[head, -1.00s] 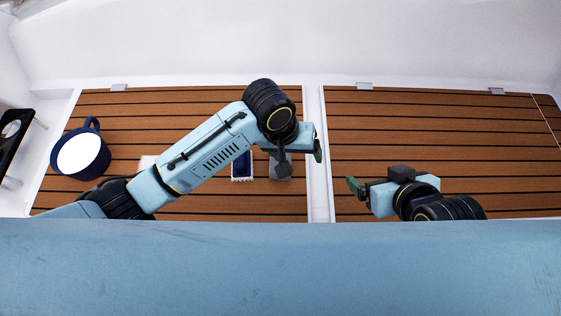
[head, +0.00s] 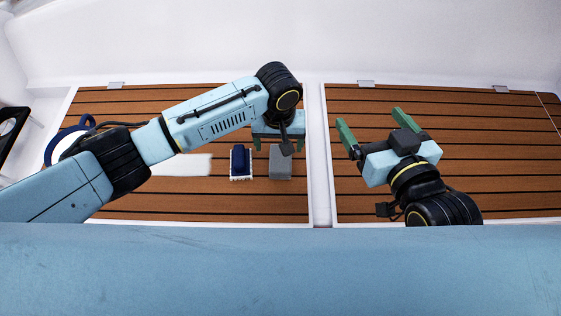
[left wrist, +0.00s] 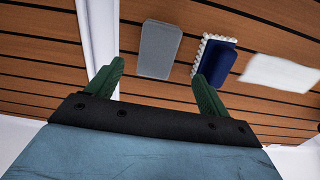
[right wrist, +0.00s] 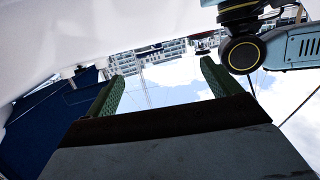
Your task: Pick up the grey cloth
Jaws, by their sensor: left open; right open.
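The grey cloth (head: 280,163) is a flat grey rectangle on the wooden slatted surface, just right of a blue brush. It also shows in the left wrist view (left wrist: 160,49), ahead of and between the two fingers. My left gripper (head: 279,146) is open and empty, above the far edge of the cloth and apart from it. Its green fingers show in the left wrist view (left wrist: 157,80). My right gripper (head: 373,126) is open and empty over the right-hand wooden panel, away from the cloth. The right wrist view shows its fingers (right wrist: 160,80) against sky and buildings.
The blue brush (head: 241,163) with white bristles lies close left of the cloth. A white flat item (head: 185,165) lies further left. A blue mug (head: 60,145) at the far left is partly hidden by my left arm. A white divider (head: 317,160) separates the wooden panels.

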